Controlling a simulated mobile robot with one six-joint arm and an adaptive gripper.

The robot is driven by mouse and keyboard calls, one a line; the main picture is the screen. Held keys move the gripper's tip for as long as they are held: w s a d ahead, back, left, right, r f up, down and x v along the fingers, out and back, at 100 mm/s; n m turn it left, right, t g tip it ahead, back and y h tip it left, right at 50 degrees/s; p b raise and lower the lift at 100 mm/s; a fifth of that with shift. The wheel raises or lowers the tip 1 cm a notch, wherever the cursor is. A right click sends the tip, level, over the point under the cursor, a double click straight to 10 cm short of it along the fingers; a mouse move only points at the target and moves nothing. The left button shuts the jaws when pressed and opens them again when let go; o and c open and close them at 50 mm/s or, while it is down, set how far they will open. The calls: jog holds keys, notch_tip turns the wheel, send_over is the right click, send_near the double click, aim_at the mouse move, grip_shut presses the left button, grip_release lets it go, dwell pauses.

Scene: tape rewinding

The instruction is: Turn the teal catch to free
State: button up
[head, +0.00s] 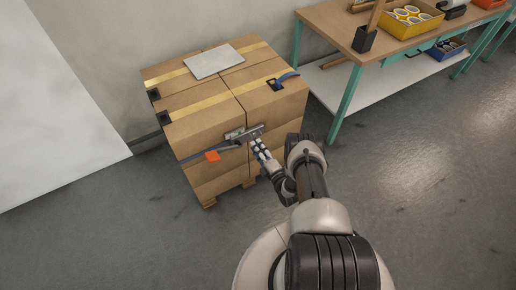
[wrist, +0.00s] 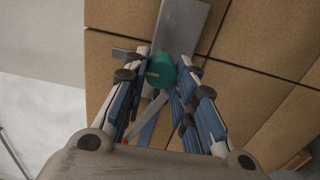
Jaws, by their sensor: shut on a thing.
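The teal catch (wrist: 161,70) is a round knob on a grey metal plate (wrist: 183,27) in the wrist view. My gripper (wrist: 160,77) has its two fingers on either side of the catch and is shut on it. In the head view my gripper (head: 262,151) reaches the metal buckle (head: 243,133) on the front of the stacked cartons. The catch itself is hidden there behind my gripper. A blue strap (head: 228,147) runs left from the buckle, and its tail also shows below the catch in the wrist view (wrist: 150,130).
The cartons (head: 203,129) stand on a pallet, with a grey sheet (head: 214,62) on top. An orange tag (head: 212,156) hangs at the strap. A workbench (head: 400,35) with a yellow bin (head: 411,22) stands at the right. The floor (head: 440,200) around is clear.

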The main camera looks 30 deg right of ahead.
jog(key=o, duration=1.1)
jog(key=shift+c, duration=0.2)
jog(key=s, duration=1.2)
jog(key=shift+d, duration=0.2)
